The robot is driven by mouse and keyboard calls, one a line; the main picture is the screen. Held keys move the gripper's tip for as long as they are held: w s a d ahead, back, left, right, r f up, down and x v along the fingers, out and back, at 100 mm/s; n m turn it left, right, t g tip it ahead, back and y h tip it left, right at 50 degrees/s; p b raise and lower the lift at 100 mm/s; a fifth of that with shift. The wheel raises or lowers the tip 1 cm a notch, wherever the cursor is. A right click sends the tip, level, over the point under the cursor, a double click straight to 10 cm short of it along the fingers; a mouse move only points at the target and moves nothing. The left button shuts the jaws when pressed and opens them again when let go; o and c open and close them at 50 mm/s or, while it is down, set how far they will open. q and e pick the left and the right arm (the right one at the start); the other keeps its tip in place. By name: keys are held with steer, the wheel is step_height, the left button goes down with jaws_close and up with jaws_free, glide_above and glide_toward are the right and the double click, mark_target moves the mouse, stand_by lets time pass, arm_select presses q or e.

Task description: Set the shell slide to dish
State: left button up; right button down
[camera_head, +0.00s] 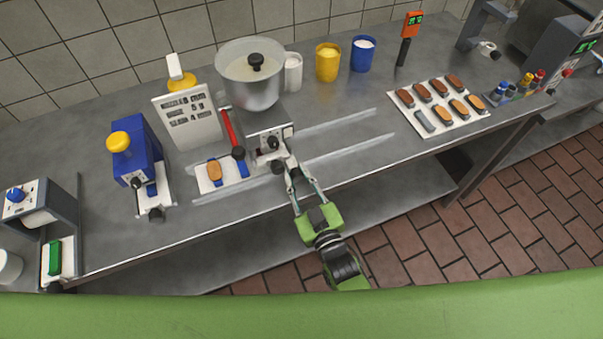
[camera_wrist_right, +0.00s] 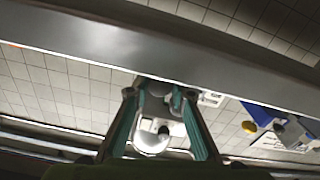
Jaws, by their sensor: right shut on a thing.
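The slide is a white plate (camera_head: 205,186) on the table left of and below the cream machine, with one brown oval shell (camera_head: 214,170) and blue marks on it. A dark round knob (camera_head: 277,167) is at the machine's front, near the plate's right end. My right gripper (camera_head: 289,165) is at this knob, its fingers shut on it and partly hiding it. In the right wrist view, the teal fingers (camera_wrist_right: 160,94) close around a small grey part. I cannot tell how the knob joins the plate. My left gripper is not in view.
The cream machine has a steel pot (camera_head: 250,92) and a red lever (camera_head: 229,127). A blue machine (camera_head: 136,148) stands left. A white tray (camera_head: 426,130) of several filled shells lies right. Yellow (camera_head: 327,65) and blue (camera_head: 362,55) cups stand behind. The table middle is clear.

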steer(key=shift+s+a+f, duration=0.1)
steer(key=shift+a, duration=0.15)
steer(key=c, duration=1.8)
jaws_free()
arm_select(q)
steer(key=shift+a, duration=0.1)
arm_select(e)
steer(key=shift+a, duration=0.1)
steer(key=v, duration=1.2)
